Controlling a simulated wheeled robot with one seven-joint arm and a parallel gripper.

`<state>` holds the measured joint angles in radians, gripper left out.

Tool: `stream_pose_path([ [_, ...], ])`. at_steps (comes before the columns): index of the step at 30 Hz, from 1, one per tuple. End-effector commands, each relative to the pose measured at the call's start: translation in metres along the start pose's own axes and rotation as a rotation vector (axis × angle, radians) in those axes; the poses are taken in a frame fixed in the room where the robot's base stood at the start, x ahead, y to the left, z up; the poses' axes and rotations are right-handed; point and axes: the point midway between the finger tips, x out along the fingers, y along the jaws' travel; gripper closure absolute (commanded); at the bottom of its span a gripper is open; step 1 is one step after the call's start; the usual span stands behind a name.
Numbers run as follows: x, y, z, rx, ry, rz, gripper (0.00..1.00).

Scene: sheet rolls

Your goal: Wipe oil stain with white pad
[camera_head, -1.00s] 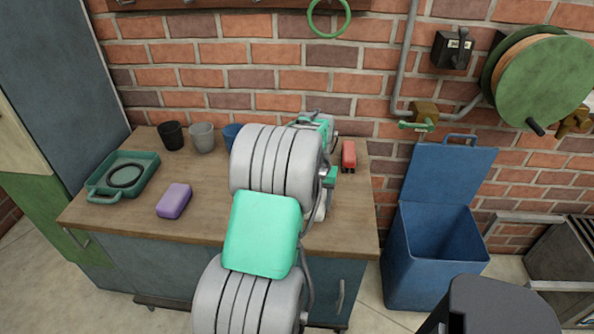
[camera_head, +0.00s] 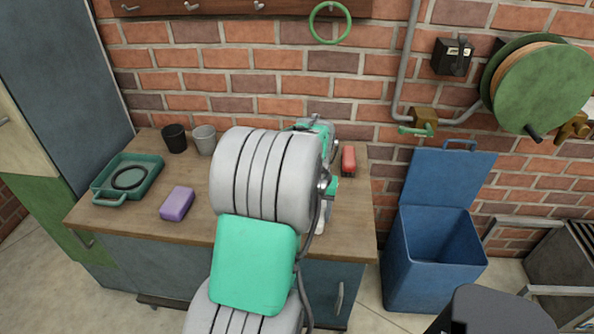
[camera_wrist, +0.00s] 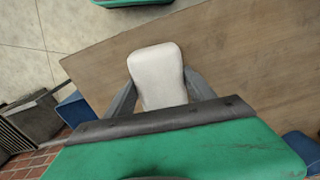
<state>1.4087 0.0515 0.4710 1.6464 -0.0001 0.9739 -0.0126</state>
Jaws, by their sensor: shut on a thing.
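A white pad (camera_wrist: 157,72) is held between the two grey fingers of my gripper (camera_wrist: 160,88) in the wrist view. It is over the wooden worktop (camera_wrist: 225,50); I cannot tell whether it touches the wood. In the head view my arm covers the middle of the worktop (camera_head: 150,222) and hides most of the gripper. I see no clear oil stain in either view; part of the worktop is hidden behind my arm.
A green tray (camera_head: 154,165) and a purple block (camera_head: 177,204) are on the left of the worktop. A black cup (camera_head: 174,138) and a grey cup (camera_head: 204,139) stand behind. A red object (camera_head: 348,161) lies right. An open blue bin (camera_head: 432,270) stands right of the bench.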

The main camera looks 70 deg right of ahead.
Motion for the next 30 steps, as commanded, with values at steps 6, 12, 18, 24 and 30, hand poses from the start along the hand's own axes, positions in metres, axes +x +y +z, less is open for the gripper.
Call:
stream_pose_path([
  [6, -0.024, -0.004, 0.0, -0.009, 0.001, 0.0, 0.75],
  [12, -0.039, -0.007, 0.0, -0.015, 0.002, 0.0, 0.75],
  [18, -0.044, -0.008, 0.001, -0.018, 0.001, 0.0, 0.75],
  [24, -0.043, -0.008, 0.001, -0.018, 0.001, 0.0, 0.75],
  [30, -0.043, -0.021, 0.001, -0.047, 0.001, 0.0, 0.75],
])
